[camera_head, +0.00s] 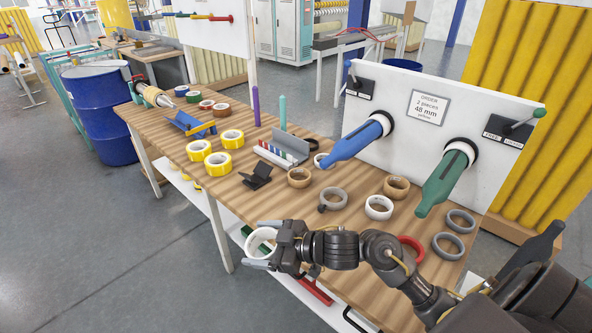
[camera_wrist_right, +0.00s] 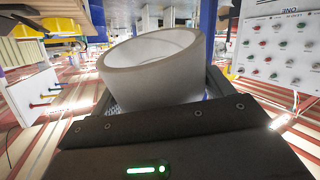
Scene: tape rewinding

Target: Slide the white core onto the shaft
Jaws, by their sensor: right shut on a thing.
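The white core (camera_head: 249,245) is a short wide ring, held tilted in my right gripper (camera_head: 264,246) beyond the table's front edge. In the right wrist view the core (camera_wrist_right: 150,80) fills the space between the dark fingers (camera_wrist_right: 162,97), its open end up. Two tapered shafts stick out of a white panel: a blue shaft (camera_head: 358,139) and a green shaft (camera_head: 442,182). Another shaft (camera_head: 155,97) is at the far left end of the table. The core is apart from all of them. My left gripper is not in view.
The wooden table (camera_head: 325,235) carries yellow tape rolls (camera_head: 217,162), a white roll (camera_head: 378,207), tan rolls (camera_head: 397,187), grey rolls (camera_head: 447,246) and a red ring (camera_head: 410,249). A purple post (camera_head: 256,106) and a teal post (camera_head: 282,113) stand near the back.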

